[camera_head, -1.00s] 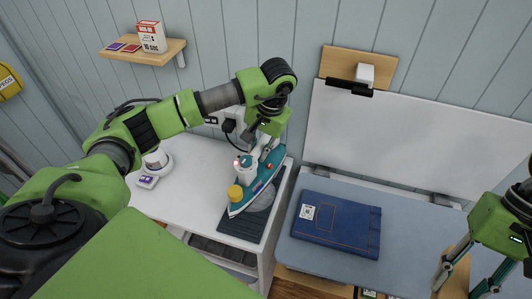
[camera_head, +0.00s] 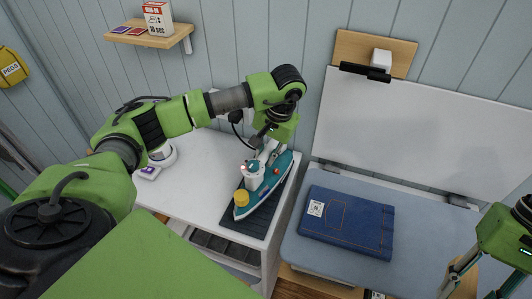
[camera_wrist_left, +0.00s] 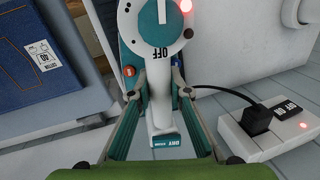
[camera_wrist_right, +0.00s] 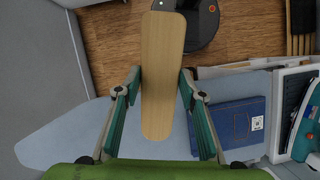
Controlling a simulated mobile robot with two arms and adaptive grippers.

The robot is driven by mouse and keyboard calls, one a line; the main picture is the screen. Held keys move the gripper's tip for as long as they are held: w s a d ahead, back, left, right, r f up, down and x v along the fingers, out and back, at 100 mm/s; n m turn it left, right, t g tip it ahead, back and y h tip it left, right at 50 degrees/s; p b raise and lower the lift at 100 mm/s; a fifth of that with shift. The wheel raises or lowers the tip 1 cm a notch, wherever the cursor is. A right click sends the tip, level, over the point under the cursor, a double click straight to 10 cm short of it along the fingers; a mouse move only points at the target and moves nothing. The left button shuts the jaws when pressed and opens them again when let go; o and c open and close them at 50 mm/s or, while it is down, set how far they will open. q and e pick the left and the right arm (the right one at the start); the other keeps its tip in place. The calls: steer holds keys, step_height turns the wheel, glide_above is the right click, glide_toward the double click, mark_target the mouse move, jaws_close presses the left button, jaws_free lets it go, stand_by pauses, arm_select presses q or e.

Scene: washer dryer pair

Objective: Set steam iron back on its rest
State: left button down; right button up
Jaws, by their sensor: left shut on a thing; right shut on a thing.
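The teal and white steam iron (camera_head: 262,190) with a yellow cap is over a dark ribbed rest mat (camera_head: 246,222) on the white cabinet. I cannot tell whether its sole touches the mat. My left gripper (camera_head: 270,150) is shut on the iron's white handle (camera_wrist_left: 158,105), with a finger on each side in the left wrist view. The iron's dial (camera_wrist_left: 160,22) is beside an "OFF" label, and a red light glows near it. My right gripper (camera_wrist_right: 160,82) is shut on a pale wooden board (camera_wrist_right: 163,60); in the head view it is cut off at the right edge.
A blue folded garment (camera_head: 347,222) lies on the grey-blue ironing board (camera_head: 295,255), right of the cabinet. A socket box (camera_wrist_left: 262,125) with a black plug and red light is near the iron. A wall shelf (camera_head: 150,38) holds a box. The cabinet top's left part is mostly clear.

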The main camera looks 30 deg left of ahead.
arm_select(q)
steer(key=shift+r, duration=0.15)
steer(key=shift+f+b, duration=0.5)
steer(key=shift+f, duration=0.15)
arm_select(e)
steer(key=shift+f, duration=0.55)
arm_select(q)
steer(key=c, duration=1.9)
jaws_free()
steer(key=shift+o, duration=0.4)
arm_select(e)
steer(key=shift+s+r, duration=0.1)
arm_select(q)
steer(key=shift+s, duration=0.1)
steer(key=v, duration=1.2)
